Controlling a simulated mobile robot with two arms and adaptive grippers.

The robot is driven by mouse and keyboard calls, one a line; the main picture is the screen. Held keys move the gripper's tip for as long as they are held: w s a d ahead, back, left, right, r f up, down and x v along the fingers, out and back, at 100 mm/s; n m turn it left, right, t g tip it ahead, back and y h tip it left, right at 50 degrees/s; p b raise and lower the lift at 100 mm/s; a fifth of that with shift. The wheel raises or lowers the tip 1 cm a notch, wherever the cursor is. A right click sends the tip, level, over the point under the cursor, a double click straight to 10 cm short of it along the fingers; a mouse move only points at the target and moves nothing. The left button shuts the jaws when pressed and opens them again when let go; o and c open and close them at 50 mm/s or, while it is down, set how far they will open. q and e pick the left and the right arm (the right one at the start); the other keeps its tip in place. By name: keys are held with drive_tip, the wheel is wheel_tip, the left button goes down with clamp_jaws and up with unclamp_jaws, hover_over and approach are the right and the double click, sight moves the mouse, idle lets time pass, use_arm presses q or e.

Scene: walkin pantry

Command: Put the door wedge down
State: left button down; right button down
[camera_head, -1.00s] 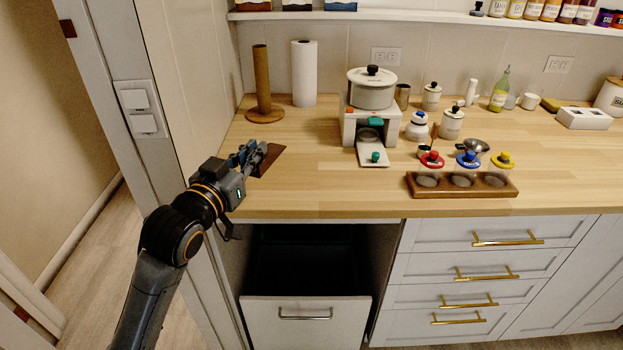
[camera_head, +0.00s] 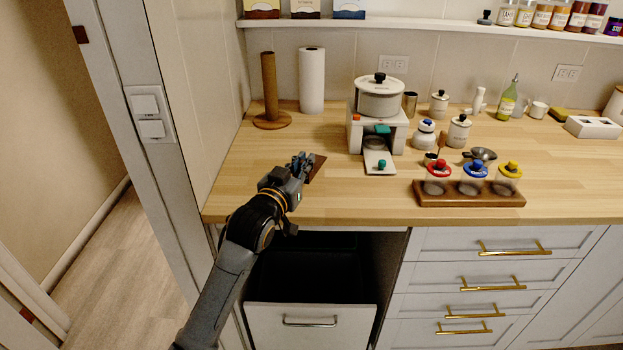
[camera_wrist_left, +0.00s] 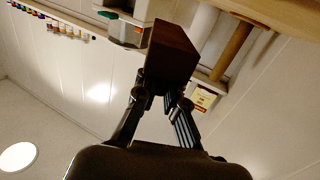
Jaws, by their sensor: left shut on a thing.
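The door wedge is a dark brown wooden block. In the left wrist view the wedge (camera_wrist_left: 171,54) sits between the two fingertips of my left gripper (camera_wrist_left: 163,92), which is shut on it. In the head view the wedge (camera_head: 317,166) shows as a small brown piece beyond the fingers of my left gripper (camera_head: 303,166). They are over the left front part of the wooden counter (camera_head: 255,190). I cannot tell whether the wedge touches the counter. My right gripper is not in view.
A wooden roll holder (camera_head: 270,90) and a paper towel roll (camera_head: 312,80) stand behind. A white stand with a pot (camera_head: 380,97) is to the right. A tray with lidded jars (camera_head: 468,199) lies at the front right. An open drawer (camera_head: 312,316) is below. The counter around the gripper is clear.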

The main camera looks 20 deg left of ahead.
use_arm(q)
drive_tip(key=shift+w+d+f, duration=0.2)
drive_tip(key=shift+w+f, duration=0.2)
drive_tip(key=shift+f, duration=0.15)
drive_tip(key=shift+w+d+f, duration=0.2)
drive_tip(key=shift+w+f, duration=0.2)
drive_tip(key=shift+f, duration=0.1)
drive_tip(key=f, duration=0.1)
drive_tip(key=f+p, duration=0.1)
drive_tip(key=f, duration=0.1)
drive_tip(key=shift+w+d+f, duration=0.2)
drive_tip(key=shift+w+f, duration=0.05)
drive_tip(key=shift+w, duration=0.1)
drive_tip(key=shift+f, duration=0.2)
drive_tip(key=c, duration=1.4)
unclamp_jaws()
drive_tip(key=shift+c, duration=0.2)
